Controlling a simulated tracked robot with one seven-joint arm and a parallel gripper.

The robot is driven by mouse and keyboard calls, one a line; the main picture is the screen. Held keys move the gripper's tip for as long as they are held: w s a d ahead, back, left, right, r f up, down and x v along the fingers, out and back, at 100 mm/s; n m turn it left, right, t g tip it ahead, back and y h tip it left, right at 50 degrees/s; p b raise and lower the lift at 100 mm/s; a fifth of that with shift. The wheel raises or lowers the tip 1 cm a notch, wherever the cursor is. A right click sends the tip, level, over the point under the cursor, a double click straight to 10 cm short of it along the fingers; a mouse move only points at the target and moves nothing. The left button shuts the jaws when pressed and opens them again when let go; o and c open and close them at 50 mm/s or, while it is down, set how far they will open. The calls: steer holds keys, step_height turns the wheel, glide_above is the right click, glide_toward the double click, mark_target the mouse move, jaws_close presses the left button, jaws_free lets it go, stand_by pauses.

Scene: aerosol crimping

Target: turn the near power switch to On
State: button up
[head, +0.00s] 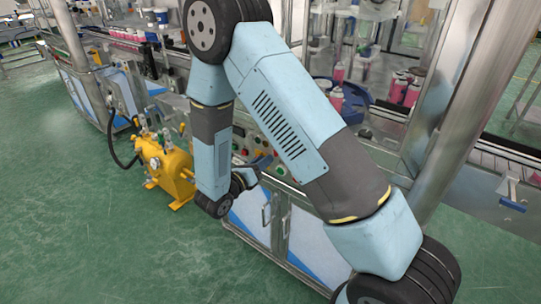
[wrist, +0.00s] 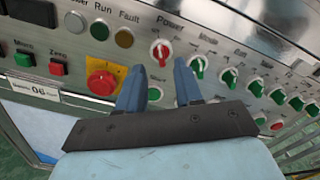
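The power switch (wrist: 161,50) is a small red knob on a round white plate under the label "Power" on the grey control panel in the wrist view. Its grip looks roughly upright; I cannot read its position marks. My gripper (wrist: 159,67) is open and empty. Its two blue fingers point at the panel, one to each side of and just below the knob in the picture. I cannot tell how far the fingertips are from the panel. In the head view my arm hides the switch and most of the gripper.
Right of the switch is a row of green knobs (wrist: 229,77). A yellow machine (head: 165,165) stands left of my arm.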

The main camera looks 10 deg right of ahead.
mark_target(276, 152)
steer(key=shift+x, duration=2.4)
steer(key=shift+c, duration=0.2)
jaws_close()
